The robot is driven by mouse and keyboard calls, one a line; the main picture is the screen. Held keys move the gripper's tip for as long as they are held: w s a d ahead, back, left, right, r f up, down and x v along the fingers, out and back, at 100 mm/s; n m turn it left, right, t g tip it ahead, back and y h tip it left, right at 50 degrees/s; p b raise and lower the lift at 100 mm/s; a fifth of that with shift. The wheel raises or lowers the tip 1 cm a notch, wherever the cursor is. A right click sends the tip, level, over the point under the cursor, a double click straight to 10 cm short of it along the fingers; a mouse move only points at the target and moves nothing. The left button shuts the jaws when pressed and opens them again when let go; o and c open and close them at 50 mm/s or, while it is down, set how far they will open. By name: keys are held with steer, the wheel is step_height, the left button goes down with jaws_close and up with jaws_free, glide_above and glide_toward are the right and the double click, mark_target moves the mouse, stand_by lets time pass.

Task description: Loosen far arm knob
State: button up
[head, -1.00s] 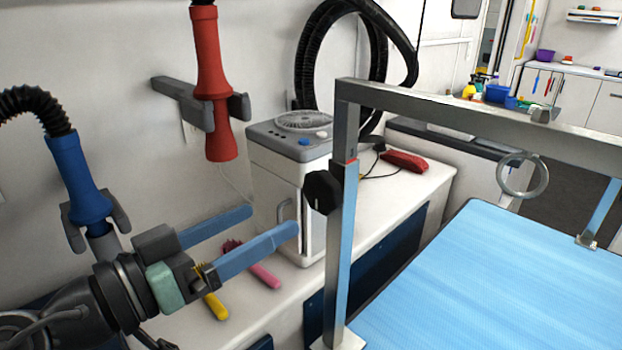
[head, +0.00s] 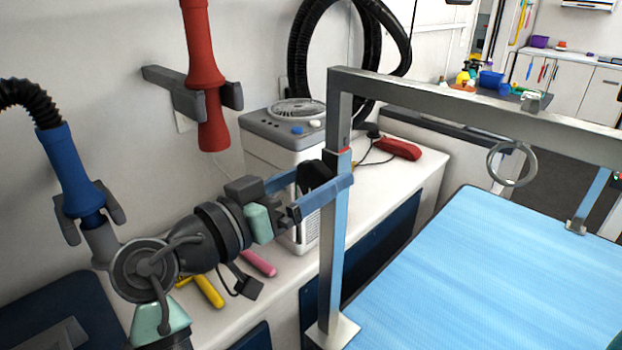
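The black arm knob (head: 314,173) sits on the near post (head: 334,250) of the grey metal grooming arm frame, just below a red mark. My gripper (head: 322,180) is at the knob, one blue finger on its near side and the other on its far side. The fingers are spread apart, with the knob between them. The near finger hides the lower part of the knob and crosses in front of the post. Whether the fingers touch the knob cannot be seen. The arm's crossbar (head: 460,112) runs to the right.
The blue grooming table (head: 480,270) fills the right. Behind my gripper, a white counter (head: 285,280) holds a grey-white dryer box (head: 275,150), red clippers (head: 398,149), and pink (head: 258,263) and yellow (head: 208,290) tools. Red (head: 203,60) and blue (head: 68,170) dryer nozzles hang at left.

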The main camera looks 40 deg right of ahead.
steer(key=c, duration=1.1)
steer(key=n+p, duration=0.4)
steer(key=shift+r+p, duration=0.2)
steer(key=shift+p, duration=0.1)
steer(key=n+p, duration=0.6)
steer(key=shift+w+n, duration=0.1)
steer(key=shift+n, duration=0.3)
steer(key=n+p, duration=0.6)
steer(key=shift+f+p, duration=0.15)
steer(key=shift+p, duration=0.25)
steer(key=shift+f+n+p, duration=0.15)
steer(key=shift+n+p, duration=0.8)
steer(key=shift+n, duration=0.2)
steer(key=shift+f+n+p, duration=0.1)
steer(key=shift+n+p, duration=0.85)
steer(key=shift+n, duration=0.2)
steer(key=shift+f, duration=0.1)
